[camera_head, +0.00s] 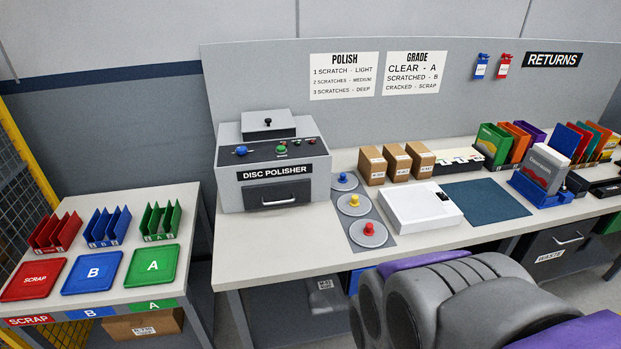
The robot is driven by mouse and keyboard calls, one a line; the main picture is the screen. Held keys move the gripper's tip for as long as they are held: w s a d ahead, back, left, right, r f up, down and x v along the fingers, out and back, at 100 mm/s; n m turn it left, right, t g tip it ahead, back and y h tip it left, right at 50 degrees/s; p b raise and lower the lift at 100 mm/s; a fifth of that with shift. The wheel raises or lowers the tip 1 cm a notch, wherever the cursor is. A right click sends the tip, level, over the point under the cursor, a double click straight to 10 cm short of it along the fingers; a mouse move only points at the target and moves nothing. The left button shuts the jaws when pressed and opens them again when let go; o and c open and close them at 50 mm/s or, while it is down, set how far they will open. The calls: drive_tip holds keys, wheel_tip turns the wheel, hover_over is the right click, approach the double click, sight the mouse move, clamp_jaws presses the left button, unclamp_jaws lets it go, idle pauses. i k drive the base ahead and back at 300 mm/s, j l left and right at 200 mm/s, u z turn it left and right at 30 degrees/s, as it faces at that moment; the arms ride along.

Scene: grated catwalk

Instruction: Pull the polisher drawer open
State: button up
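The disc polisher (270,165) is a grey box labelled "DISC POLISHER" standing at the left end of the long workbench. Its drawer (278,195) is a dark front panel below the label with a thin handle (278,201), and it looks closed. A blue knob, a green button and a red button sit on its sloped top panel. A large grey and purple rounded form at the lower right seems to be part of my own arm. My gripper's fingers do not show in this view.
Three polishing pads (354,205) on a grey mat and a white box (420,206) lie right of the polisher. Small cartons (372,165) stand behind. A side table (118,258) with red, blue and green trays is at left. Bench front before the polisher is clear.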

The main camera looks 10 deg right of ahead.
sight(261, 196)
drive_tip(key=i+j, duration=0.15)
drive_tip(key=i, duration=0.25)
drive_tip(key=i+j, duration=0.2)
drive_tip(key=i, duration=0.25)
